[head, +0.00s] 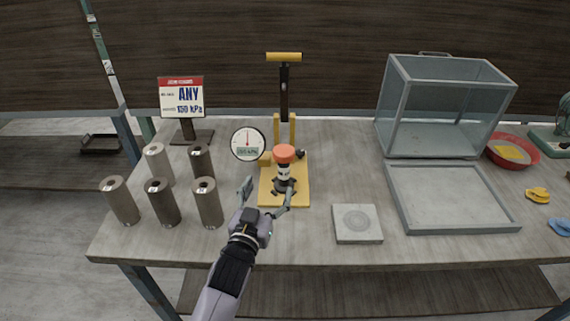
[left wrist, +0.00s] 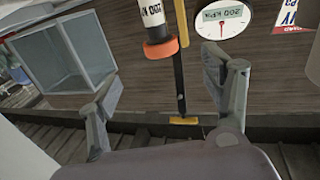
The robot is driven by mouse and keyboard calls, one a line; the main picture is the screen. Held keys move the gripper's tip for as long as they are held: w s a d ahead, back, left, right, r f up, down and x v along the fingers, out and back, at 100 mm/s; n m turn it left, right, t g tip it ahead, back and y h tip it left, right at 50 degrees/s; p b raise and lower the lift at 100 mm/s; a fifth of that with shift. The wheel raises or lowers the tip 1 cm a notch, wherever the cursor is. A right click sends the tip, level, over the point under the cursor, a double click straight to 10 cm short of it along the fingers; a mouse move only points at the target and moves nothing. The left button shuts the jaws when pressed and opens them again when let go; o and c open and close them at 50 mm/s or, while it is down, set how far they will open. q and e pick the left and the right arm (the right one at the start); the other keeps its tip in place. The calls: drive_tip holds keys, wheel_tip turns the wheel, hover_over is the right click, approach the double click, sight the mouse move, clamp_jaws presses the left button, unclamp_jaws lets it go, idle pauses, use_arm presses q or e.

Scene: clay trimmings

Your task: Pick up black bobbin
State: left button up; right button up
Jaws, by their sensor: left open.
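No thing is plainly a black bobbin. Several dark cylinders stand upright at the left of the table in the head view; the darkest look like the back one (head: 201,162) and the front middle one (head: 163,204). On the yellow press stands an orange-capped piece (head: 284,154) with a white label and a black foot (head: 285,187). It also shows upside down, partly cut off, in the left wrist view (left wrist: 157,30). My left gripper (head: 266,194) is open in front of the press, its right finger close to the black foot; contact cannot be told. My right gripper is out of view.
The yellow press (head: 268,199) has a tall lever and a round gauge (head: 248,144). A sign (head: 182,97) stands behind the cylinders. A grey square block (head: 357,223), a shallow tray (head: 404,207) and a clear box (head: 440,105) are to the right.

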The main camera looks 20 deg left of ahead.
sight(281, 163)
use_arm(q)
drive_tip(key=w+p, duration=0.1)
drive_tip(key=w, duration=0.5)
drive_tip(key=shift+w, duration=1.8)
drive_tip(key=w, duration=0.2)
drive_tip(key=w+p, duration=0.1)
drive_tip(key=w, duration=0.1)
drive_tip(key=shift+w+f, duration=0.1)
drive_tip(key=shift+f, duration=0.25)
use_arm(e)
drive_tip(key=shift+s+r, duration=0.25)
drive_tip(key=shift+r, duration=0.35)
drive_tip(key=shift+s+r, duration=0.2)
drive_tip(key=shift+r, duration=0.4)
use_arm(q)
drive_tip(key=shift+c, duration=0.6)
drive_tip(key=c, duration=1.3)
